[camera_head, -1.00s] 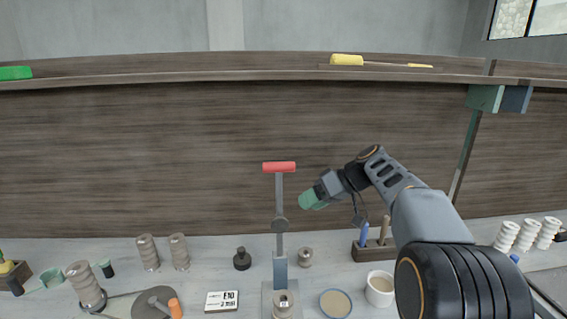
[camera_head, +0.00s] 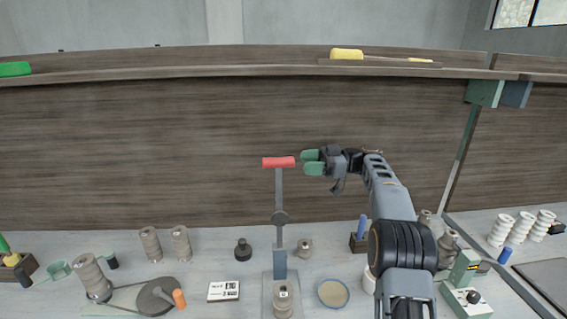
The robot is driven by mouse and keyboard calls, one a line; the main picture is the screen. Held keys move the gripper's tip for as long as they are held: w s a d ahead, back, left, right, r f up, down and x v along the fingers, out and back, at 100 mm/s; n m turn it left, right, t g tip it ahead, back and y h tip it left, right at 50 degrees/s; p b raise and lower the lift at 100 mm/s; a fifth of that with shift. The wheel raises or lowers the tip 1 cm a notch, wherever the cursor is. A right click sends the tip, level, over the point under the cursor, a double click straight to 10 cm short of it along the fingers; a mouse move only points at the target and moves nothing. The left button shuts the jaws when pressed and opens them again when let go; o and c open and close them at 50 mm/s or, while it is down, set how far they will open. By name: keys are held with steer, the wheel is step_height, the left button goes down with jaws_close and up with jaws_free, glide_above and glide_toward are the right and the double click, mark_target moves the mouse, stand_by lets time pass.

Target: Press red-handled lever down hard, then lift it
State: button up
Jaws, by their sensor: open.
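The lever's red handle (camera_head: 278,162) is a short horizontal bar on top of an upright grey arm (camera_head: 279,195). The arm rises past a round pivot to a blue-grey post on a light base plate (camera_head: 269,306) on the bench. A small beige clay piece (camera_head: 283,297) sits on the base in front of the post. My gripper (camera_head: 311,162) has two green fingers, one above the other, with a gap between them. It is empty, level with the handle and just to its right, pointing left at it. Whether they are at the same depth cannot be told.
A shallow round dish (camera_head: 333,293) lies right of the base, and a labelled box (camera_head: 223,291) lies left of it. Clay spools (camera_head: 150,244) and a belt device with an orange knob (camera_head: 179,299) stand further left. A shelf (camera_head: 250,70) runs above; the space around the handle is clear.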

mark_target(283, 163)
steer(key=a+p, duration=0.1)
steer(key=a, duration=0.6)
steer(key=shift+a+p, duration=0.35)
jaws_close()
